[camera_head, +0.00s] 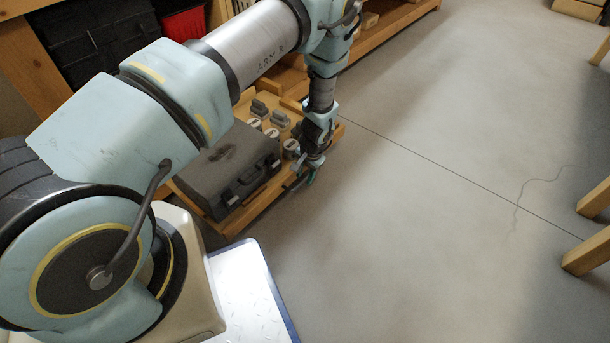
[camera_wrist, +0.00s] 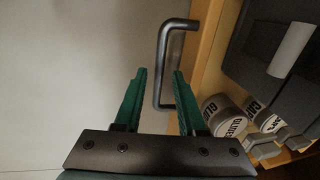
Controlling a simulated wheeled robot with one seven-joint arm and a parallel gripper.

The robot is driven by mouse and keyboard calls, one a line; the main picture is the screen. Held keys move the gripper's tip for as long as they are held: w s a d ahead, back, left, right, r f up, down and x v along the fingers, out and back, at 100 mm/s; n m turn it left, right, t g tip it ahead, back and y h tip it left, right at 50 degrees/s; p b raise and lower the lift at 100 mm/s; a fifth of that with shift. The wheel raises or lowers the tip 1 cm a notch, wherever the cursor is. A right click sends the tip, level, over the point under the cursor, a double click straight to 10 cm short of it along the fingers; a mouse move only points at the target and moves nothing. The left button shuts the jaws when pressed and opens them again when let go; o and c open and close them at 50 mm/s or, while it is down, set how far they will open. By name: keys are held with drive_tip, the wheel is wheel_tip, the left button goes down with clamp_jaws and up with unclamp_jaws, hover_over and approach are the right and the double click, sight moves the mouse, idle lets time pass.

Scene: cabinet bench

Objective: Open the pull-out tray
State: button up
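The wooden pull-out tray (camera_head: 249,213) sticks out from the low part of the bench at floor level, with items in it. Its front edge (camera_wrist: 209,48) shows as a wooden strip in the wrist view. The dark bar handle (camera_wrist: 164,60) stands off that front. My gripper (camera_head: 309,174) is down at the tray's front, toward its far end. In the wrist view my gripper (camera_wrist: 160,72) is open, its green fingers apart, with the handle bar seen between the fingertips. The right finger covers part of the handle's lower end. I cannot tell whether either finger touches it.
The tray holds a grey case (camera_head: 228,168), labelled cans (camera_wrist: 222,113) and grey blocks (camera_head: 259,107). Black and red bins (camera_head: 185,24) sit on the shelf above. The floor (camera_head: 410,220) before the tray is clear; wooden legs (camera_head: 590,250) stand far right.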

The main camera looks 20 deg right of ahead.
drive_tip(key=shift+o, duration=0.2)
wheel_tip(320, 180, up, 11)
drive_tip(key=s+p, duration=0.1)
drive_tip(key=p, duration=0.2)
drive_tip(key=shift+s+d+f, duration=0.15)
drive_tip(key=shift+s+d, duration=0.2)
drive_tip(key=shift+d, duration=0.1)
drive_tip(key=w+a+r+n, duration=0.3)
drive_tip(key=a+r, duration=0.4)
drive_tip(key=r, duration=0.2)
drive_tip(key=w+a+r+n, duration=0.2)
drive_tip(key=w+a+r, duration=0.2)
drive_tip(key=a+r, duration=0.45)
drive_tip(key=s+a+r+n+h, duration=0.1)
drive_tip(key=s+a+r+n, duration=0.3)
drive_tip(key=a+r, duration=0.5)
drive_tip(key=s+a+r+n, duration=0.3)
drive_tip(key=s+a+r, duration=0.25)
drive_tip(key=a, duration=0.55)
wheel_tip(320, 180, up, 33)
drive_tip(key=p, duration=3.2)
